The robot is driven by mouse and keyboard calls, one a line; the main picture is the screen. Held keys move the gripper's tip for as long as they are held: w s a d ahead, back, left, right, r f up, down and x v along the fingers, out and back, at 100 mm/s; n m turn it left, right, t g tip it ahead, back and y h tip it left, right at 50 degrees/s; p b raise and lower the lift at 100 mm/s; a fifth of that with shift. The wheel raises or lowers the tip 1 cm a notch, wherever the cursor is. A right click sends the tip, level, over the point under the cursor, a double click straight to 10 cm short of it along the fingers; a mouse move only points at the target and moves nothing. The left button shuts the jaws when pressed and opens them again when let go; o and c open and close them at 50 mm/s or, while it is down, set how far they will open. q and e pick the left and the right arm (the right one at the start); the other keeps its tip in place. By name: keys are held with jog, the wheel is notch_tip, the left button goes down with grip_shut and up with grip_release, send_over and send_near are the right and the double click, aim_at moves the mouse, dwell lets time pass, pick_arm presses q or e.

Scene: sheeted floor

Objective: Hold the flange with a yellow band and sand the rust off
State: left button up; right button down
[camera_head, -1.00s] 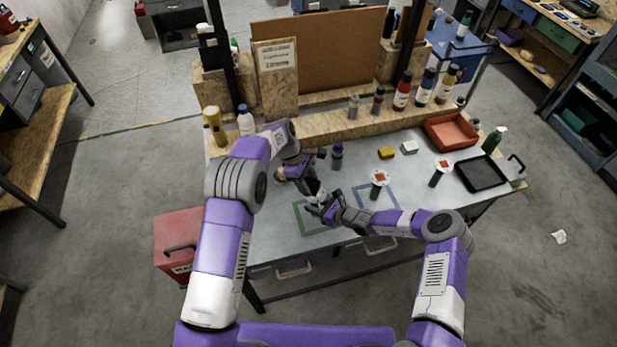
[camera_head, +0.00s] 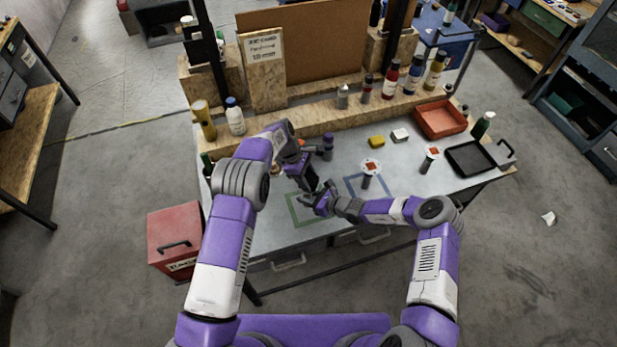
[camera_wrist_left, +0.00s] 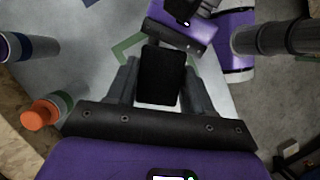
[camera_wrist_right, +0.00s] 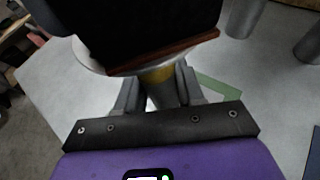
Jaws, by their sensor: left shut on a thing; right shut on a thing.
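My right gripper (camera_wrist_right: 160,85) is shut on the stem of the flange, whose yellow band (camera_wrist_right: 158,74) shows between the fingers. The flange's pale disc (camera_wrist_right: 92,62) sits above the band, its face mostly hidden under a black block (camera_wrist_right: 145,22) with a reddish-brown lower edge. My left gripper (camera_wrist_left: 157,80) is shut on that black block (camera_wrist_left: 161,76). In the head view my left gripper (camera_head: 312,186) and right gripper (camera_head: 325,200) meet above the table; the flange is hidden there. Two other flanges with reddish patches (camera_head: 371,167) (camera_head: 432,152) stand upright on the table.
The grippers are near the green outline (camera_head: 297,212), with a blue outline (camera_head: 352,180) to its right. A purple bottle (camera_head: 327,147) stands behind.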

pick_arm(q)
jog(key=a, duration=0.2)
jog(key=shift+s+a, duration=0.3)
jog(key=shift+s, duration=0.1)
jog(key=shift+d+r, duration=0.1)
jog(key=shift+r, duration=3.9)
pick_arm(e)
jog(key=c, duration=0.6)
grip_release()
jog(key=v, duration=1.2)
jog(key=shift+s, duration=0.1)
